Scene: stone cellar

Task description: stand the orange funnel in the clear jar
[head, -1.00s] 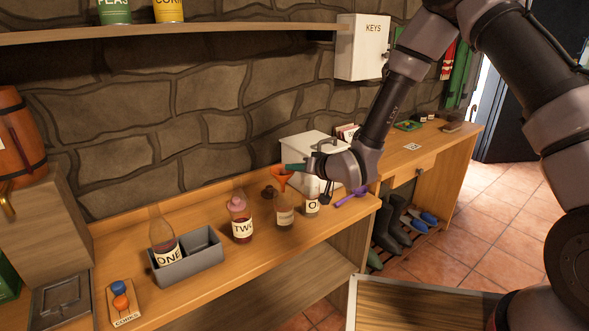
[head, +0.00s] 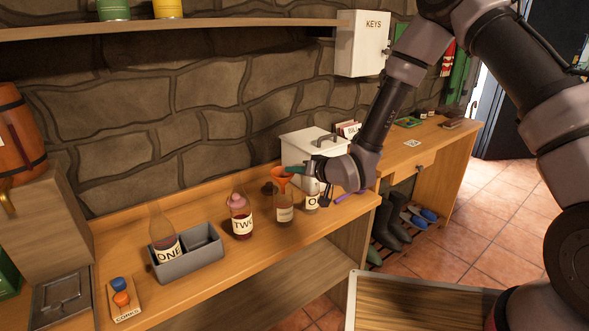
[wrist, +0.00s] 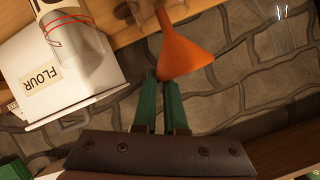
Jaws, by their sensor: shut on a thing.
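The orange funnel (head: 282,173) is upright, wide end up, with its spout pointing down at the clear jar (head: 284,206) on the bench. My gripper (head: 291,169) has green fingers and is shut on the funnel's rim from the right. In the wrist view the funnel (wrist: 187,53) hangs at the fingertips of my gripper (wrist: 160,78). Its spout overlaps the jar (wrist: 146,12) at the top edge of the picture. I cannot tell surely how far the spout is inside the jar's mouth.
A labelled bottle (head: 312,196) stands close right of the jar. Bottle TWO (head: 240,222) stands to its left. Bottle ONE (head: 164,240) stands in a grey tray (head: 192,266). A white FLOUR box (head: 303,146) is behind. The bench front is clear.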

